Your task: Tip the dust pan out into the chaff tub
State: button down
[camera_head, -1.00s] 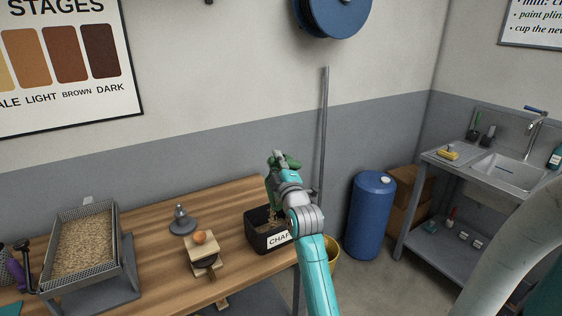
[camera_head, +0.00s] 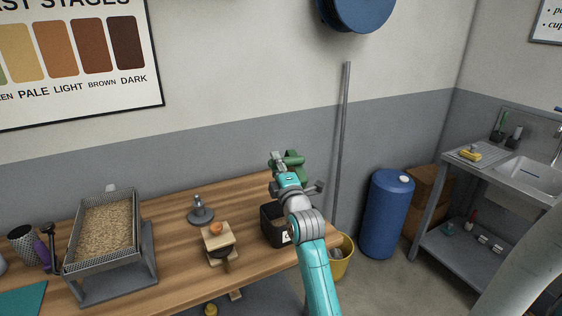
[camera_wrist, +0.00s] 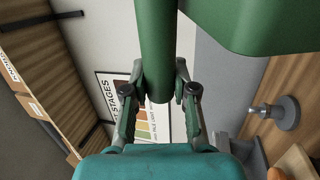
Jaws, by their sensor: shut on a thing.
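My gripper (camera_wrist: 160,92) is shut on the handle of the green dust pan (camera_wrist: 157,45). The broad pan part fills the top right of the wrist view. In the head view the green dust pan (camera_head: 291,158) shows small at the end of my arm, above and behind the chaff tub. The pan's inside is hidden, and I cannot tell its exact tilt. The chaff tub (camera_head: 270,228) is a black box near the right end of the wooden table. My arm covers its right part and most of its label.
A wooden block stand (camera_head: 217,240), a grey metal weight-like piece (camera_head: 200,212) and a mesh tray of beans (camera_head: 107,228) stand left of the tub. A yellow bucket (camera_head: 342,258), grey pole (camera_head: 341,140) and blue barrel (camera_head: 386,215) are to the right.

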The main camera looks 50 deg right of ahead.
jog(key=w+a+f+n+t+y, duration=0.1)
jog(key=w+a+f+n+y, duration=0.1)
jog(key=w+a+f+n, duration=0.2)
jog(key=shift+w+a+f+n+y, duration=0.25)
jog(key=shift+a+f+n+y, duration=0.25)
jog(key=shift+a+n, duration=1.3)
jog(key=shift+d+f, duration=0.1)
jog(key=shift+d, duration=0.15)
dwell(0.8)
